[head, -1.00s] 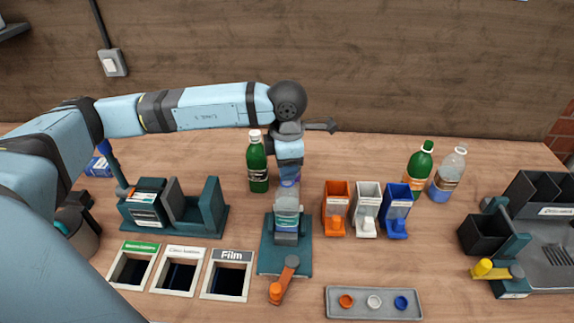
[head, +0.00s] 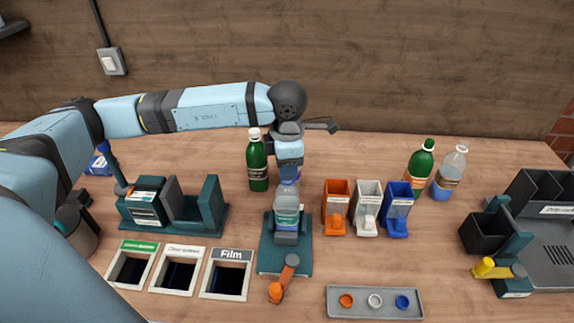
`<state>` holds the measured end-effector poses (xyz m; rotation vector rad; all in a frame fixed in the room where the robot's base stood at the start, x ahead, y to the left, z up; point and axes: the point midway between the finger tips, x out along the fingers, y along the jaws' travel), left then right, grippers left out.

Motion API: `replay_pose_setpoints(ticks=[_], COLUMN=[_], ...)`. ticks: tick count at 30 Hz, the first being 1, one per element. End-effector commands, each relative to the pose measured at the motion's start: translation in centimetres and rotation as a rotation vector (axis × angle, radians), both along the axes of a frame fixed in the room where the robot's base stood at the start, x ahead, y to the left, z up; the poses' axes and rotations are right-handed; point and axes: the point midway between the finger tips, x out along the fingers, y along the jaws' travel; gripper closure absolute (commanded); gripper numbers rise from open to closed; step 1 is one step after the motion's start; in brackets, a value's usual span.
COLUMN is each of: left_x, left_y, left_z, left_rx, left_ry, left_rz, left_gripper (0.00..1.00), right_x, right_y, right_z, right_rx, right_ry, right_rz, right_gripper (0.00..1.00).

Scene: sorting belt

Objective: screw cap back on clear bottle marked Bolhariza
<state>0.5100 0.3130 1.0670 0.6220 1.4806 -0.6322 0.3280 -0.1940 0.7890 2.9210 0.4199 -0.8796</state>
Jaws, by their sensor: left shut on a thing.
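A clear bottle (head: 287,212) with a pale label stands upright in the dark teal clamp stand (head: 271,257) at the middle of the table. The label is too small to read. My left gripper (head: 289,180) points straight down over the bottle's neck. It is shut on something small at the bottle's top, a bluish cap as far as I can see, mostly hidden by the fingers. I cannot tell whether the cap sits on the thread. My right gripper is not in view.
A green bottle (head: 257,165) stands just left of my gripper. Orange (head: 336,218), white (head: 367,221) and blue (head: 397,222) dispensers stand to the right. A grey tray (head: 335,311) holds three caps in front. Another green bottle (head: 420,166) and clear bottle (head: 451,172) stand back right.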

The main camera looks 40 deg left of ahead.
Motion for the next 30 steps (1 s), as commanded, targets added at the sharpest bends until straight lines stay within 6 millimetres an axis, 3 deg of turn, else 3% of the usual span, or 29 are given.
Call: replay_pose_setpoints(ticks=[30], left_x=[0.0], left_y=[-0.01], left_z=[-0.8], left_rx=[0.0], left_ry=[0.0], left_rz=[0.0], left_gripper=[0.91], right_x=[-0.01], right_y=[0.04], right_z=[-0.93], right_rx=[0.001], right_ry=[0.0], right_rz=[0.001], right_gripper=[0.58])
